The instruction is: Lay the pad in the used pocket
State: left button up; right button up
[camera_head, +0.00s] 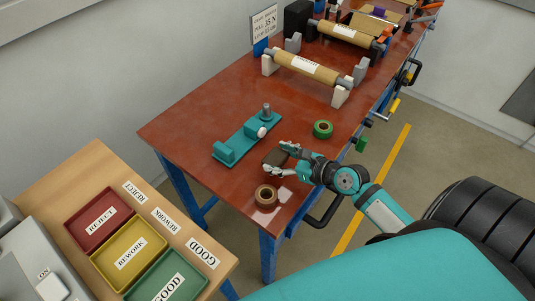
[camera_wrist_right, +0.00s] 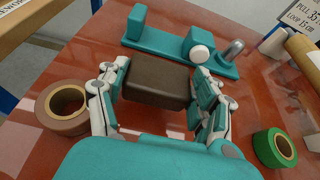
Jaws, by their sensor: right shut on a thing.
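The pad appears to be the dark brown block (camera_wrist_right: 155,84) with rounded edges, which also shows small in the head view (camera_head: 274,158). My right gripper (camera_head: 281,160) is shut on it, one finger on each side in the right wrist view. The pad is above the red-brown table (camera_head: 205,106); the exact gap below it is hard to tell. A teal fixture (camera_head: 240,140) with an end block, a white knob and a grey post lies just beyond the pad. I cannot make out a pocket marked as used. My left gripper is not in view.
A brown tape roll (camera_head: 265,197) and a green tape roll (camera_head: 323,129) lie either side of my right gripper. A roller on stands (camera_head: 307,67) is farther back. Red (camera_head: 76,221), yellow (camera_head: 104,264) and green trays stand on the wooden table at lower left.

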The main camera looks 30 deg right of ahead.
aim_at(275, 156)
jog(key=w, duration=0.1)
jog(key=w+a, duration=0.1)
jog(key=w, duration=0.1)
jog(key=shift+w+a+f, duration=0.2)
jog(key=shift+w+f, duration=0.05)
jog(key=shift+w, duration=0.1)
jog(key=shift+f, duration=0.3)
notch_tip(275, 156, down, 2)
jog(key=shift+f, duration=0.45)
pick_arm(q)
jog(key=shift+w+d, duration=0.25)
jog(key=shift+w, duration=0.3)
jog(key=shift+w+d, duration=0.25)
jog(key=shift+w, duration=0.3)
pick_arm(e)
jog(key=shift+f, duration=0.1)
jog(key=o, duration=0.8)
jog(key=shift+c, duration=0.2)
jog(key=shift+o, duration=1.1)
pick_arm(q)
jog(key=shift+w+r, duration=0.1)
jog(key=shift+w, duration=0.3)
